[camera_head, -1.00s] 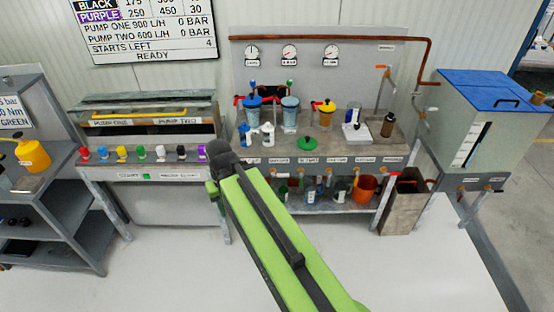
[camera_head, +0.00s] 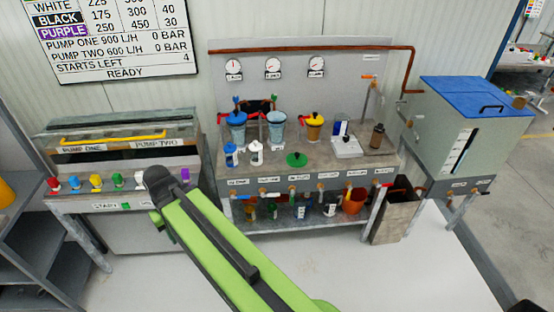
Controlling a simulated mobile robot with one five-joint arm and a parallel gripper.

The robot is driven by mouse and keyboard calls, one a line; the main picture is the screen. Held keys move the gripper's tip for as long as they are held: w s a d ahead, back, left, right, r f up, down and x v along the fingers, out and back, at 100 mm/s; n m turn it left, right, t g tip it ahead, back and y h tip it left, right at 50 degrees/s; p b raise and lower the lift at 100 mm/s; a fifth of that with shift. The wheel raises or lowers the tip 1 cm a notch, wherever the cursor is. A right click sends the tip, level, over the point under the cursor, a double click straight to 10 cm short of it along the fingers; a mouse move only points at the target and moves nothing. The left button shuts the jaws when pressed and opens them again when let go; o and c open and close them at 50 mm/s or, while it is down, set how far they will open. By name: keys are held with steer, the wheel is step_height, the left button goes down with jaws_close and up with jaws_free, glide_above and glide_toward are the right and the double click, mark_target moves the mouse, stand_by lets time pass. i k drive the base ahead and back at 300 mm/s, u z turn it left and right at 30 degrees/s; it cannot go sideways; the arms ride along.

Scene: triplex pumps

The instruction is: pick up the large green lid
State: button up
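The large green lid (camera_head: 296,160) lies on the bench top (camera_head: 325,165) near its front edge, in the middle of the bench. It is round with a small knob on top. Nothing covers it. My green and black arm reaches up from the bottom of the view, and its dark upper end is left of the bench, well apart from the lid. I cannot make out my gripper's fingers.
White and blue bottles (camera_head: 256,154) stand left of the lid. A blue-topped tank (camera_head: 455,125) stands far right. Floor in front is clear.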

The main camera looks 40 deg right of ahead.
mark_target(295, 159)
steer(key=u, duration=0.2)
steer(key=i, duration=0.8)
steer(key=z, duration=0.6)
steer(key=i, duration=0.5)
steer(key=z, duration=0.15)
steer(key=k, duration=0.7)
steer(key=z, duration=0.2)
steer(key=i, duration=1.15)
steer(key=u, duration=0.1)
